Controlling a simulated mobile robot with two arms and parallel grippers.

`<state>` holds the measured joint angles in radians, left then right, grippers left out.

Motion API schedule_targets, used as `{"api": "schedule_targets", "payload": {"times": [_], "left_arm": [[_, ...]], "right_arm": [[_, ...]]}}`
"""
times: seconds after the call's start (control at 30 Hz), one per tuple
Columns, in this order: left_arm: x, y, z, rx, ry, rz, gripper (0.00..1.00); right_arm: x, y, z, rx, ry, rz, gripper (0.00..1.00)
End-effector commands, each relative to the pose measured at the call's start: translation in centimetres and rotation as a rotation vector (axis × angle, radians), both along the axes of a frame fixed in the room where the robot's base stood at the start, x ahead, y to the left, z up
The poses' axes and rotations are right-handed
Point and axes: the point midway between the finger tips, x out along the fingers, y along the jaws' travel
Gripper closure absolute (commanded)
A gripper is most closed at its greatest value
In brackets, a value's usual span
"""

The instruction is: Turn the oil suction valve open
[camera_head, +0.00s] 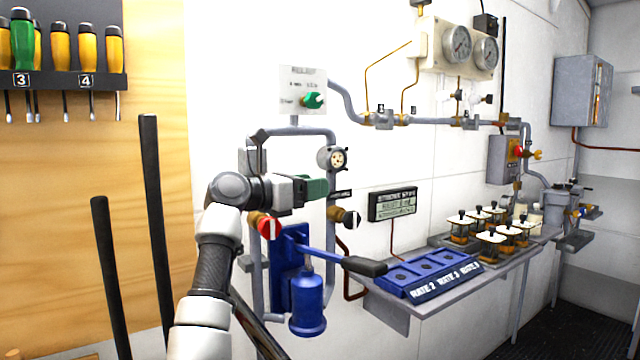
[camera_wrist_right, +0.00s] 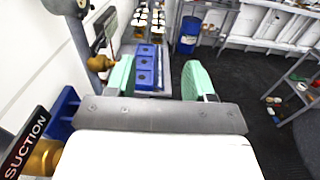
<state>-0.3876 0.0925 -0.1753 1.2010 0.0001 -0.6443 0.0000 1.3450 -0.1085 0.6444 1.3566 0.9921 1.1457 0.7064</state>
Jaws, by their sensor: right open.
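The suction valve, with a brass body and a red and white knob (camera_head: 268,227), is on the pipework at the left of the panel. In the right wrist view its brass part (camera_wrist_right: 42,158) shows at lower left beside a black SUCTION label (camera_wrist_right: 25,143); its knob is hidden there by the gripper body. My right gripper (camera_head: 317,189) is just above and right of this knob, apart from it, pointing right along the wall. Its green fingers (camera_wrist_right: 157,80) are open and empty in the wrist view. My left gripper is not in view.
A second brass valve with a black and white knob (camera_head: 350,218) is to the right. A blue hand pump (camera_head: 308,303) with a lever (camera_head: 335,260) stands below. A blue labelled block (camera_head: 428,279) sits on a grey shelf (camera_head: 392,308). A round gauge (camera_head: 333,158) is above the gripper.

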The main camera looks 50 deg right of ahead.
Motion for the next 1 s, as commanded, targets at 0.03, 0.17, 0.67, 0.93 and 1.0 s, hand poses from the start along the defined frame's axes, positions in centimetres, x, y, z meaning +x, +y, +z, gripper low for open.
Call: {"api": "schedule_targets", "payload": {"times": [0.03, 0.17, 0.67, 0.93, 1.0], "left_arm": [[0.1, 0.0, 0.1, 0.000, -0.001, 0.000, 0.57], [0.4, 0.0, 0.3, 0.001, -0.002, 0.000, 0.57], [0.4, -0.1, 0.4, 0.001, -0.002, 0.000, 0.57], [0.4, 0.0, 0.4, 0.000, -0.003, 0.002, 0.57], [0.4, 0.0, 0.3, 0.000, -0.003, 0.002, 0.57]], "right_arm": [[-0.7, -0.2, 0.4, 0.001, -0.004, -0.001, 0.47], [-1.7, -0.6, 1.1, 0.002, -0.002, -0.001, 0.47], [-2.1, -0.8, 1.4, 0.000, 0.000, 0.000, 0.47], [-2.1, -0.7, 1.3, -0.017, 0.018, 0.000, 0.47], [-2.0, -0.7, 1.2, -0.068, 0.070, 0.001, 0.47]]}}
